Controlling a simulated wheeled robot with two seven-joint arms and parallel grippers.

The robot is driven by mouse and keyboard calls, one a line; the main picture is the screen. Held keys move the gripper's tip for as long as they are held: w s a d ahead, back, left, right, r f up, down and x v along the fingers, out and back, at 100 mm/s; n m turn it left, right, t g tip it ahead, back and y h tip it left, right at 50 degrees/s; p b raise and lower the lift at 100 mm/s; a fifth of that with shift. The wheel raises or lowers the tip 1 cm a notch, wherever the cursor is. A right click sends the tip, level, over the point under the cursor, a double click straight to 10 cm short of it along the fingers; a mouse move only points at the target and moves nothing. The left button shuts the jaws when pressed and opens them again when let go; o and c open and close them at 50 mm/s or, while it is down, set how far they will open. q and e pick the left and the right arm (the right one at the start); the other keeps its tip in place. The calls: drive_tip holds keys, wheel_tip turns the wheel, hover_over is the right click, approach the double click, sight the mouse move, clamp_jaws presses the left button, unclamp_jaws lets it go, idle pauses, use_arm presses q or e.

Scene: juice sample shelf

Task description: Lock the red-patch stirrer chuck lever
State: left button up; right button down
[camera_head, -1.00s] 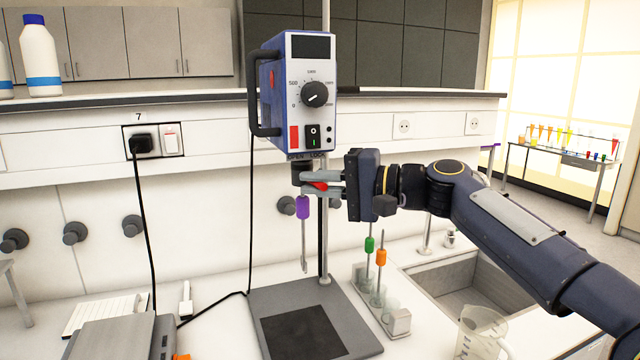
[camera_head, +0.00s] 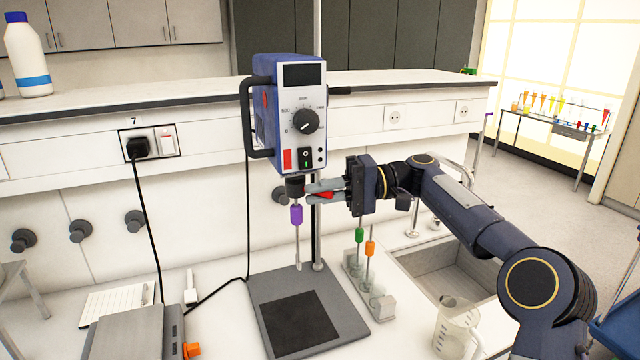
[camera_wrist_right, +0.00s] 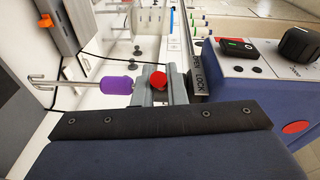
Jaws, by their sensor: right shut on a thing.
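The overhead stirrer (camera_head: 290,115) is blue with a grey front, a dial and a red patch (camera_head: 287,159) at its lower left. Below it is the dark chuck (camera_head: 295,187). A stirring rod with a purple sleeve (camera_head: 296,214) hangs upright under the chuck. The red lever end (camera_head: 327,195) is at the right of the chuck. My right gripper (camera_head: 322,190) reaches in from the right, its grey fingers shut on the lever. In the right wrist view the red lever end (camera_wrist_right: 158,80) shows between the fingers, beside a LOCK label (camera_wrist_right: 200,76). My left gripper is out of view.
A stand base (camera_head: 300,315) lies below the stirrer. A small rack (camera_head: 382,308) holds green- and orange-marked rods. A clear beaker (camera_head: 456,328) stands near the sink (camera_head: 455,270). A grey device (camera_head: 135,335) and a black cable are at left.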

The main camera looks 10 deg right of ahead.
idle(0.3)
drive_tip(key=c, duration=1.5)
unclamp_jaws()
drive_tip(key=d, duration=0.7)
drive_tip(key=shift+w+d+r, duration=0.15)
drive_tip(key=shift+d+r, duration=0.1)
drive_tip(key=shift+d, duration=0.15)
